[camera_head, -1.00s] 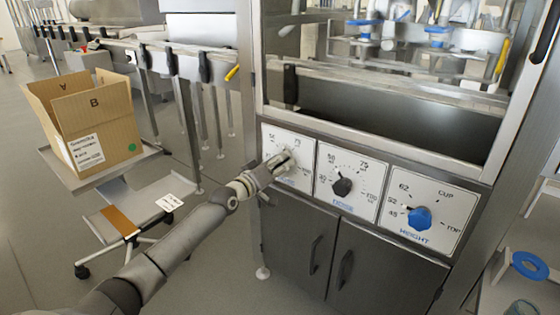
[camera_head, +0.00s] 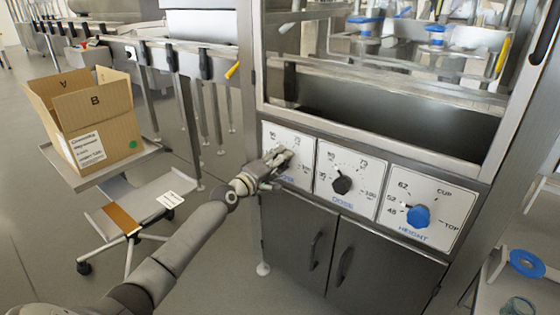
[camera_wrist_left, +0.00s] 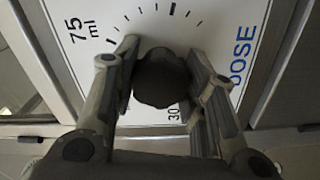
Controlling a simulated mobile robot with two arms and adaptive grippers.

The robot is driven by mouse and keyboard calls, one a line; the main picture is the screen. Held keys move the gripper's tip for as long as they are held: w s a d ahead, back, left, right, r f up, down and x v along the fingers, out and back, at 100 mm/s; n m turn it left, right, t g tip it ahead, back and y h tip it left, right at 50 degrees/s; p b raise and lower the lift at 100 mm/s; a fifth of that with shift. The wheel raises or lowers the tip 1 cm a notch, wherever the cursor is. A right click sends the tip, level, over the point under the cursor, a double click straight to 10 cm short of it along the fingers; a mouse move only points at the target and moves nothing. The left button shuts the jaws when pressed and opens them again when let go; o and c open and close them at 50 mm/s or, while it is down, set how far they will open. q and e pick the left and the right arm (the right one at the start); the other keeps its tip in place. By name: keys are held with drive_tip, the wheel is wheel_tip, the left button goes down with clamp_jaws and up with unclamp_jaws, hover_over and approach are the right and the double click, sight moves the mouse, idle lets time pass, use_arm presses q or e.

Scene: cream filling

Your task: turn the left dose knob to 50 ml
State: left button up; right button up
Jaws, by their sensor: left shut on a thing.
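The left dose knob is a dark round knob (camera_wrist_left: 160,78) on a white dial plate (camera_head: 302,145), the leftmost of three on the machine's front. My left gripper (camera_head: 279,158) reaches it from the left and covers it in the head view. In the left wrist view its two fingers (camera_wrist_left: 165,85) stand on either side of the knob and are shut on it. The dial around it shows "75 ml" at the left, "30" below and "DOSE" at the right. The knob's pointer is hidden, so its setting cannot be read. My right gripper is not in view.
A second dose knob (camera_head: 342,183), dark, and a blue height knob (camera_head: 418,217) sit to the right on their own plates. Cabinet doors (camera_head: 340,255) with handles are below. A cardboard box (camera_head: 95,120) stands on a shelf at the left.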

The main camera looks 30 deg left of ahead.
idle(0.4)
use_arm(q)
drive_tip(key=o, duration=1)
drive_tip(key=shift+o, duration=0.2)
drive_tip(key=shift+s, duration=0.15)
drive_tip(key=s+a, duration=0.1)
drive_tip(key=s, duration=1)
drive_tip(key=shift+s, duration=0.4)
